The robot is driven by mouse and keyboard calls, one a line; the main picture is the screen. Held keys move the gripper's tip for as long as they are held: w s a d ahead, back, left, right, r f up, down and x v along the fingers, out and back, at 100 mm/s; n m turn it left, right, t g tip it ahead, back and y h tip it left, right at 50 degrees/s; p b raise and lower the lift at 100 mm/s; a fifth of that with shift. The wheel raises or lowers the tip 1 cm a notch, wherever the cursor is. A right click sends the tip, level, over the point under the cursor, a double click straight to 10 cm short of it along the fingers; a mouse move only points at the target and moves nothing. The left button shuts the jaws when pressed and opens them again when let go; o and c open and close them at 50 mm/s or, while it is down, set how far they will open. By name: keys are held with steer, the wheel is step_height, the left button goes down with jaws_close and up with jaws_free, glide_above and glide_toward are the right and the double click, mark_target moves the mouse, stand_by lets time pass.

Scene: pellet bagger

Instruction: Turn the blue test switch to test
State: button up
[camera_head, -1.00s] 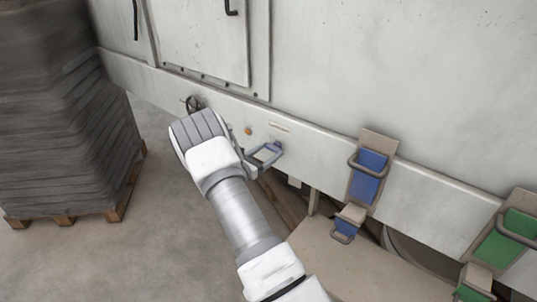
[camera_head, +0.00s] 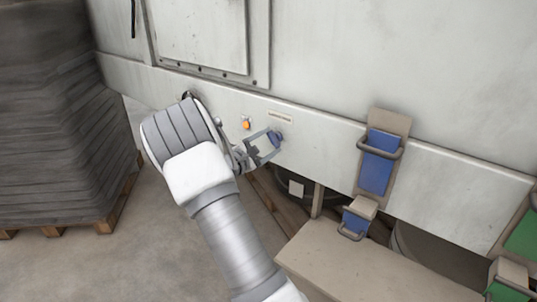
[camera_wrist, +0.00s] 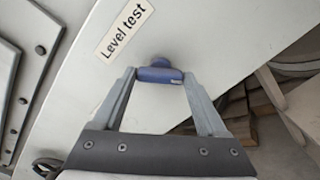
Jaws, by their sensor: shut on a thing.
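The blue test switch (camera_wrist: 160,72) is a small blue knob on the pale machine panel, just below a "Level test" label (camera_wrist: 125,29) in the wrist view. In the head view the switch (camera_head: 276,138) shows at the fingertips. My gripper (camera_wrist: 157,76) is shut on the knob, with one finger on each side of it. A small white mark shows on the knob's near face, too small to read. In the head view my gripper (camera_head: 268,142) reaches in from the left along the panel.
An orange lamp (camera_head: 246,123) sits on the panel left of the switch, now lit. Blue clamps (camera_head: 377,163) and green ones (camera_head: 524,234) are to the right. A stacked pallet (camera_head: 55,125) stands at left. Floor between pallet and machine is clear.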

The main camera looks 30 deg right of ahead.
steer(key=shift+f+m+b, duration=0.15)
steer(key=shift+m+b, duration=0.65)
steer(key=shift+b, duration=0.2)
steer(key=o, duration=1.3)
steer(key=p+v, duration=0.1)
steer(key=v, duration=1.6)
steer(key=shift+s+a+p, duration=0.15)
steer(key=shift+a+p, duration=0.05)
steer(key=shift+p, duration=0.15)
